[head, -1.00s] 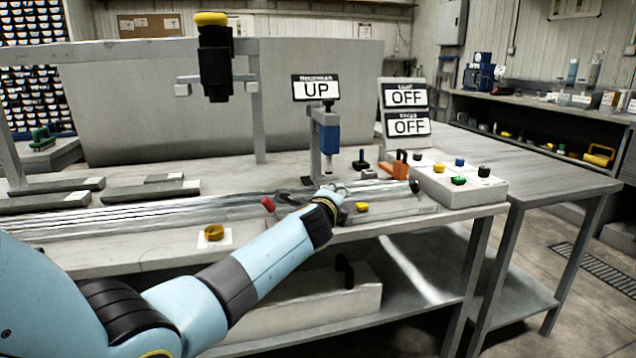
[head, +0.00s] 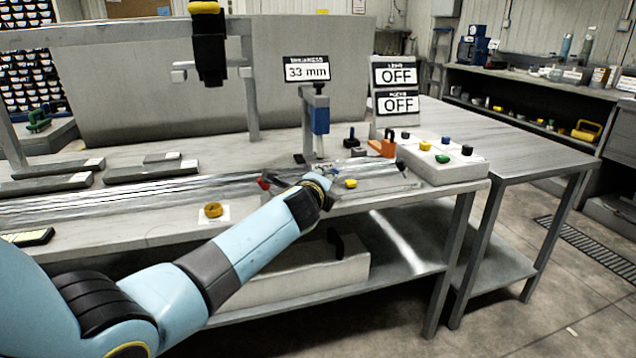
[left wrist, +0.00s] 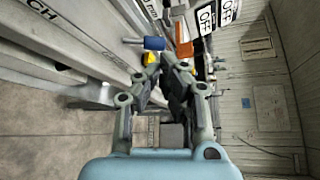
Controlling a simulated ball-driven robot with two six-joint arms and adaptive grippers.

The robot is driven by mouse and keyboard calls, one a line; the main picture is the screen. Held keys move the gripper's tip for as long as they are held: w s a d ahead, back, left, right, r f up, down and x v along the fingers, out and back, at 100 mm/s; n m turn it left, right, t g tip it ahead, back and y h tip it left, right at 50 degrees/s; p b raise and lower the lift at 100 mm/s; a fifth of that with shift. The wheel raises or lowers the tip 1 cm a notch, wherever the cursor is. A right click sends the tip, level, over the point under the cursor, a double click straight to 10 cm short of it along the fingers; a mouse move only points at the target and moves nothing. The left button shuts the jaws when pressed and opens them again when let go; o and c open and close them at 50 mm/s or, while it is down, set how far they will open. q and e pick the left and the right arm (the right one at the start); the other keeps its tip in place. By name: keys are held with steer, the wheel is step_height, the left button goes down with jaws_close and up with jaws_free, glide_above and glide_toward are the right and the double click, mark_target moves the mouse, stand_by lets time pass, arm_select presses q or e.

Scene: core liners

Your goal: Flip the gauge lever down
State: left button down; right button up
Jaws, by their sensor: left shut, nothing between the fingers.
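The gauge (head: 319,120), a blue body on a grey stand with a dark top, stands on the bench. The display (head: 307,70) above it reads 33 mm. My left gripper (head: 322,173) is at the bench front, just below the gauge, and the arm and wrist hide part of that spot. In the left wrist view the gripper (left wrist: 170,64) is shut and empty. A blue cylinder (left wrist: 153,43) on a thin rod lies just past its fingertips; I cannot tell whether they touch. The gauge lever cannot be told apart clearly. My right gripper is not in view.
A yellow knob (head: 350,183) and a red knob (head: 264,183) flank my gripper. An orange part (head: 383,147) and a button box (head: 445,165) are to the right. Two signs (head: 397,88) read OFF. Dark bars (head: 150,172) lie at left.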

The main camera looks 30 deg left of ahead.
arm_select(q)
steer(key=p+v, duration=0.2)
steer(key=v, duration=0.5)
steer(key=shift+s+r, duration=0.15)
steer(key=shift+r, duration=0.05)
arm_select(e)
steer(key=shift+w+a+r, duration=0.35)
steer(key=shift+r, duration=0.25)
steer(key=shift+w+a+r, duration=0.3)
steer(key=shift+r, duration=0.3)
arm_select(q)
steer(key=shift+d, duration=0.15)
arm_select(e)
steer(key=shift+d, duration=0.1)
